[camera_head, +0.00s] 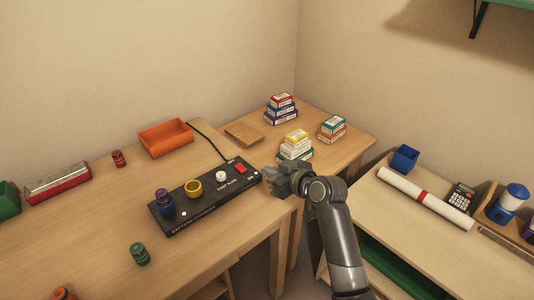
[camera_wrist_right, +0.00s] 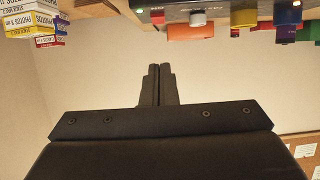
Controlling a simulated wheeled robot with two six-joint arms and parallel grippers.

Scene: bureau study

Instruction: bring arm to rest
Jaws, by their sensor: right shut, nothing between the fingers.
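My right arm comes in from the lower right in the head view. Its gripper (camera_head: 278,183) is in the air by the right end of the black battery charger panel (camera_head: 205,198), near the red switch (camera_head: 240,168). I cannot tell the exact gap to the panel. In the right wrist view its two fingers (camera_wrist_right: 157,85) are pressed together with nothing between them. The wrist view looks upside down, with the table things along its top edge. My left gripper is not in view.
Stacked boxes (camera_head: 296,146) stand on the corner table.

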